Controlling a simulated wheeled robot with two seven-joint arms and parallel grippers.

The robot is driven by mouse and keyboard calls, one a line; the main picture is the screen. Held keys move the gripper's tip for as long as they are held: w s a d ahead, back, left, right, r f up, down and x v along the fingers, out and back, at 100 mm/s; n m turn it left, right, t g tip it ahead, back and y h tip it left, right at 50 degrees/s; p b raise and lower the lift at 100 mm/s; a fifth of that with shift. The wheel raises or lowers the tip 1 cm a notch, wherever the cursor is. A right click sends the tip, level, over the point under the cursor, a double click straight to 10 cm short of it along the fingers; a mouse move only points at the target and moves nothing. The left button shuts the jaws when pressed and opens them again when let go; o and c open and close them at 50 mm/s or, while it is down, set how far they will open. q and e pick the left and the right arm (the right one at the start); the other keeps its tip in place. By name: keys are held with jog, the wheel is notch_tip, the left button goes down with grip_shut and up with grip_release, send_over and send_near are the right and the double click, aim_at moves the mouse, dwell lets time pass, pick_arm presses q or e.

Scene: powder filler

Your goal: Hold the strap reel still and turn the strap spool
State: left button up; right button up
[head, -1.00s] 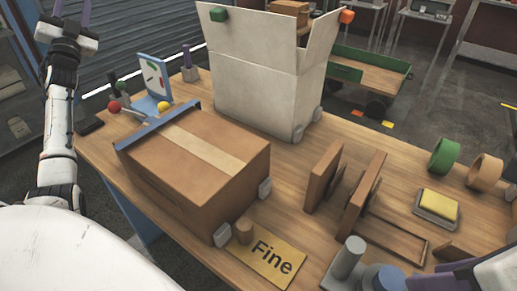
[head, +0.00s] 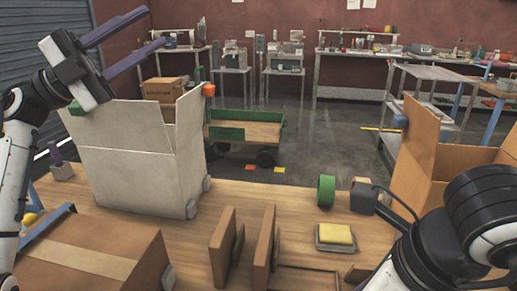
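I cannot tell for sure which thing is the strap reel or the strap spool. A green roll (head: 326,188) stands on its edge on the table, right of centre. A tan roll beside it is mostly hidden behind a dark part of my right arm. My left gripper (head: 155,27) is raised at the upper left, above the white open carton (head: 135,160). Its two purple fingers are apart, with nothing between them. My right arm comes in at the lower right; its gripper fingers do not show.
A closed taped box (head: 90,255) is at the lower left. Two upright brown panels (head: 222,245) stand at front centre. A yellow block (head: 335,234) rests on a grey tray. An open brown carton (head: 425,165) is at the right. A green-sided cart (head: 250,132) stands behind the table.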

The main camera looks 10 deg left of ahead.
pick_arm(q)
jog(key=s+d+f+m+g+y, duration=0.25)
jog(key=d+f+g, duration=0.25)
jog(key=d, duration=0.6)
jog(key=s+d+f+m+g+y, duration=0.1)
jog(key=s+d+f+g+y, duration=0.4)
jog(key=d, duration=0.6)
jog(key=s+d+f+y, duration=0.1)
jog(key=s+f+y, duration=0.2)
jog(key=f, duration=0.5)
jog(key=s+d+f+y, duration=0.1)
jog(key=s+f+y, duration=0.2)
jog(key=f+y, duration=0.2)
jog(key=s+d+f+m+y, duration=0.1)
jog(key=s+f+y, duration=0.2)
jog(key=f, duration=0.9)
jog(key=shift+f+g+y, duration=0.1)
jog(key=shift+g+y, duration=0.3)
jog(key=shift+y, duration=0.45)
jog(key=shift+s+a+f, duration=0.1)
jog(key=shift+f, duration=0.25)
notch_tip(320, 180, down, 10)
jog(key=shift+f, duration=0.1)
